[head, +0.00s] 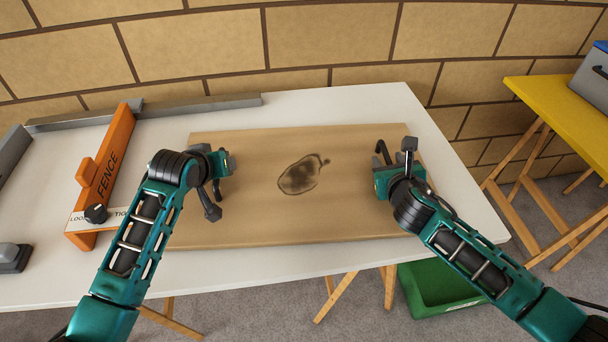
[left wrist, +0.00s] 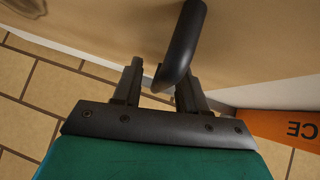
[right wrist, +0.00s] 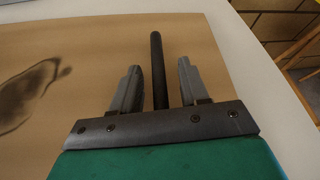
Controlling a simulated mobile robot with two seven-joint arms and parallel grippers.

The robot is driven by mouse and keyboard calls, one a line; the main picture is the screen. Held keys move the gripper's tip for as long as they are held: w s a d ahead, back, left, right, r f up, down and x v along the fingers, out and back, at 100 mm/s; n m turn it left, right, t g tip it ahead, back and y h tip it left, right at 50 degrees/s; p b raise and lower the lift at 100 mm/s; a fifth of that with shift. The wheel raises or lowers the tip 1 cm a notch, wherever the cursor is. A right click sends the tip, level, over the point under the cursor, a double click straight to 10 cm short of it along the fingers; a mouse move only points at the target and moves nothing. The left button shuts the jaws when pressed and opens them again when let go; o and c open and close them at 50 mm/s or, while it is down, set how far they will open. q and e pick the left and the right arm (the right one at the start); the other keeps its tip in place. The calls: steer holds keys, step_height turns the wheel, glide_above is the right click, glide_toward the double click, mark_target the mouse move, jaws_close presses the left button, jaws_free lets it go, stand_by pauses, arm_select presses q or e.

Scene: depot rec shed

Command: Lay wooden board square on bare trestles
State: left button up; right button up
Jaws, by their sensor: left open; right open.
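The wooden board (head: 260,220) lies flat on the white table, with a dark stain (head: 302,176) near its middle. My left gripper (head: 226,162) is open over the board's left end. In the left wrist view a black handle (left wrist: 184,45) reaches in between its fingers (left wrist: 158,82). My right gripper (head: 383,168) is open at the board's right end. In the right wrist view a straight black handle (right wrist: 157,60) stands between its fingers, with gaps on both sides. I cannot make out any bare trestles; wooden legs (head: 340,297) show below the white table's front edge.
An orange fence (head: 108,165) with a knob stands on the white table (head: 300,264) to the left, near a grey rail (head: 190,108). A green crate (head: 440,290) is on the floor. A yellow table (head: 565,110) with a grey box (head: 592,80) stands right. A block wall is behind.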

arm_select(q)
jaws_close()
arm_select(e)
jaws_close()
arm_select(q)
steer(key=shift+a, duration=0.1)
stand_by(0.9)
steer(key=shift+r, duration=0.2)
arm_select(e)
steer(key=shift+r, duration=0.2)
